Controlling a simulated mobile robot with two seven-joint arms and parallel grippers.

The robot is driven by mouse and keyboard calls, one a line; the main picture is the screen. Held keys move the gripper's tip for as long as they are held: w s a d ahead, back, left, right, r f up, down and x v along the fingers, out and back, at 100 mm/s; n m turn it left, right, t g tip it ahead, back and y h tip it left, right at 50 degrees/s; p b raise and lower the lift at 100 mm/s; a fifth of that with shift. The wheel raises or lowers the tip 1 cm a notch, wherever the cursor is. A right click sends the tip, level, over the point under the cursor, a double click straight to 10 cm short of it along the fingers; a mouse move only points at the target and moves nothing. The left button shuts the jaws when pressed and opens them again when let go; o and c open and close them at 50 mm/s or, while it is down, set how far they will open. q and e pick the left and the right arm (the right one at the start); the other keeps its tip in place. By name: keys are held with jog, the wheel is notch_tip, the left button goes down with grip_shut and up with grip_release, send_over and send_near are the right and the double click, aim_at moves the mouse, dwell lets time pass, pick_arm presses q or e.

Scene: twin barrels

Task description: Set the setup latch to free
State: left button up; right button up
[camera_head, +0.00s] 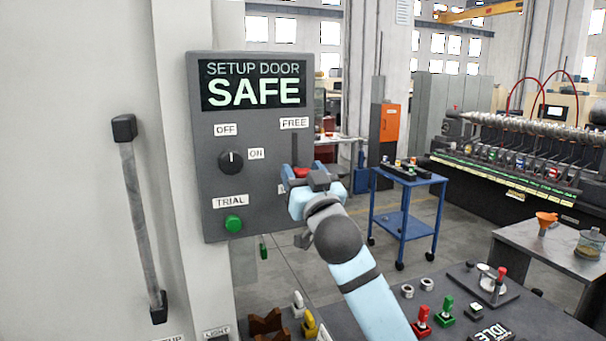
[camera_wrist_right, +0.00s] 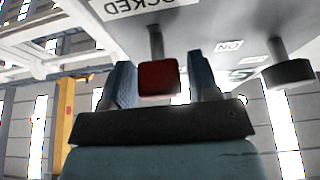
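The setup latch is a red knob (camera_head: 301,172) in a vertical slot (camera_head: 295,148) on the grey panel (camera_head: 210,110). The FREE label (camera_head: 294,123) is at the slot's top, and the knob sits low, near a mostly hidden label. In the right wrist view the red knob (camera_wrist_right: 158,78) stands on a stem beside a label (camera_wrist_right: 150,5) ending in "OCKED". My right gripper (camera_head: 301,177) is at the knob, its fingers either side of it. In the wrist view the gripper (camera_wrist_right: 163,85) is open, with a gap at the right finger. My left gripper is out of view.
A black rotary selector (camera_head: 231,162) and a green TRIAL button (camera_head: 233,223) are left of the latch. The display (camera_head: 254,84) reads SETUP DOOR SAFE. A door handle (camera_head: 142,220) is at left. A bench (camera_head: 380,308) with colored parts lies below, and a blue cart (camera_head: 405,215) stands behind.

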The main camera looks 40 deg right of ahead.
aim_at(295, 127)
grip_shut()
notch_tip(295, 127, up, 6)
jog(key=p, duration=0.4)
jog(key=shift+r+p, duration=0.25)
jog(key=shift+p, duration=0.2)
jog(key=shift+r, duration=0.1)
jog(key=shift+o, duration=1.3)
grip_release()
